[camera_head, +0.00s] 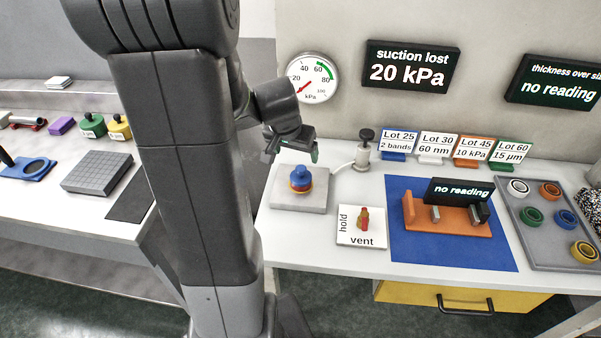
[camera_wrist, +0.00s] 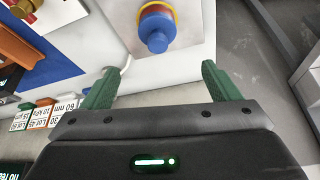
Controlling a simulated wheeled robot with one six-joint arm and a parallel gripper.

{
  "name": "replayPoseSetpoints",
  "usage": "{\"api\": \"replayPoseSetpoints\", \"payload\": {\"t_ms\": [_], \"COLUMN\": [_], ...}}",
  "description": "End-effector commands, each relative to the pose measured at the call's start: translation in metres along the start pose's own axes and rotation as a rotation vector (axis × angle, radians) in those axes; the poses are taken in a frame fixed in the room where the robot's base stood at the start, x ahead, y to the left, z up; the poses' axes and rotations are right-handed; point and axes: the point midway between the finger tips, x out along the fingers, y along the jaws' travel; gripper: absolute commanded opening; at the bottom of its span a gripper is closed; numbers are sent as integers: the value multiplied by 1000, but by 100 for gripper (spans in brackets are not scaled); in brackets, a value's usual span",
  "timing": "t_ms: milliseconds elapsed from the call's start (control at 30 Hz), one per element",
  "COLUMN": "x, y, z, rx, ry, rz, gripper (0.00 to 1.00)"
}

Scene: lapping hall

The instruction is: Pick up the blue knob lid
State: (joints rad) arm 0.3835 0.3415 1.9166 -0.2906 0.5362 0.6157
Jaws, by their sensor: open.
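The blue knob lid (camera_head: 301,176) sits on top of a round piece with red and yellow bands, on a grey square plate (camera_head: 284,202) at the left of the white bench. In the wrist view the lid (camera_wrist: 156,32) shows its knob, with the red and yellow bands beyond it near the top edge. My gripper (camera_head: 312,152) is above and close to the lid in the head view. Its green fingers (camera_wrist: 160,84) are spread apart and empty, and the lid lies ahead of the gap, not between them.
A white and black-knobbed fitting (camera_head: 363,150) with a hose stands right of the plate. A hold/vent valve (camera_head: 363,220) is in front. An orange gauge stand (camera_head: 465,228) sits on a blue mat (camera_head: 405,255). A grey tray (camera_head: 537,256) of rings is at the right.

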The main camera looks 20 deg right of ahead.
Motion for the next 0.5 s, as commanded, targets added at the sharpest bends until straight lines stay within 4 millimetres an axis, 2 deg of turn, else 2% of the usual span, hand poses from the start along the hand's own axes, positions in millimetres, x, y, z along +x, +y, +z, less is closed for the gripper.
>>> {"api": "replayPoseSetpoints", "payload": {"t_ms": [33,200,500], "x": [10,36,54], "y": [0,0,0], "z": [1,1,1], "rx": [0,-1,0], "ry": [-4,-4,-2], "rz": [2,1,0], "gripper": [83,83,83]}}
